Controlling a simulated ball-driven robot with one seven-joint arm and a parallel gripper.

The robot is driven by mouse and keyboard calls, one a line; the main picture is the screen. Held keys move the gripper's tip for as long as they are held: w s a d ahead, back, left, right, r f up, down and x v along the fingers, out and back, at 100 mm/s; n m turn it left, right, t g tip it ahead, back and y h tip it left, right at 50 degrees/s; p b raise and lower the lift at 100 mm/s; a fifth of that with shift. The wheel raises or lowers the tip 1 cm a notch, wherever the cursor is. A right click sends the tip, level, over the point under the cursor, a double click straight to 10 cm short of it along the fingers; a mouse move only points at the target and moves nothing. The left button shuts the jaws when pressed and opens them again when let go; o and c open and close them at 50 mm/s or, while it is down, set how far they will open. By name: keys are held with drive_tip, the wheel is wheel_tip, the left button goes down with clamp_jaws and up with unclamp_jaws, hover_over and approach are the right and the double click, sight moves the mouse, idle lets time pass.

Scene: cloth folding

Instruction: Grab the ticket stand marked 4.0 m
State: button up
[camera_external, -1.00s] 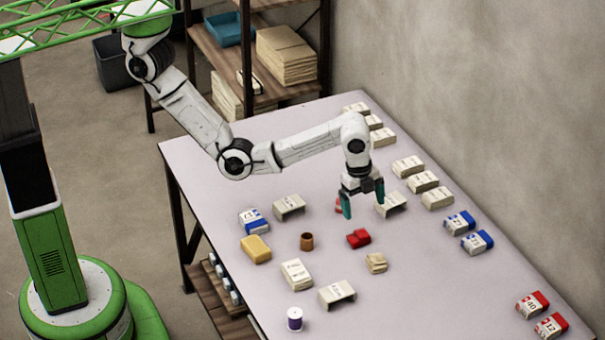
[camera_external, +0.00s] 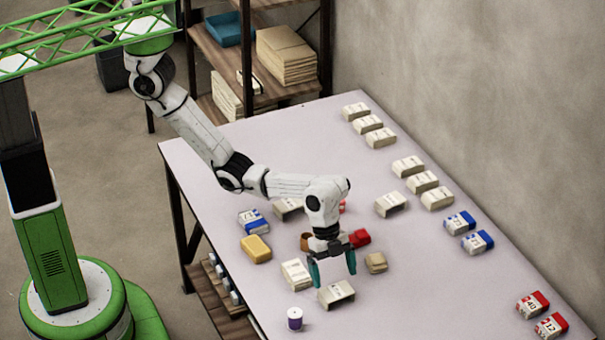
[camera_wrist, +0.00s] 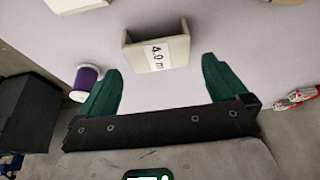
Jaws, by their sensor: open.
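The ticket stand marked 4.0 m (camera_wrist: 156,52) is a cream, bracket-shaped piece with a white label, seen in the wrist view just beyond my fingertips. In the external view the stand just in front of my gripper (camera_external: 337,293) appears to be the same one; its label is too small to read there. My gripper (camera_external: 333,275) has two teal fingers, spread apart and empty, above the table beside this stand. In the wrist view my gripper (camera_wrist: 160,78) is open, with the stand ahead of the gap and not between the fingers.
A purple-and-white spool (camera_external: 295,318) stands near the stand; it also shows in the wrist view (camera_wrist: 86,82). A cream block (camera_external: 297,274), a yellow block (camera_external: 256,248) and a small tan block (camera_external: 376,262) lie nearby. More stands (camera_external: 391,204) and blue-and-white packs (camera_external: 459,222) line the right side.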

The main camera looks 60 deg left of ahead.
sight(337, 291)
drive_tip(key=shift+x, duration=3.05)
drive_tip(key=shift+s+r, duration=0.1)
drive_tip(key=c, duration=0.7)
drive_tip(key=shift+r, duration=0.1)
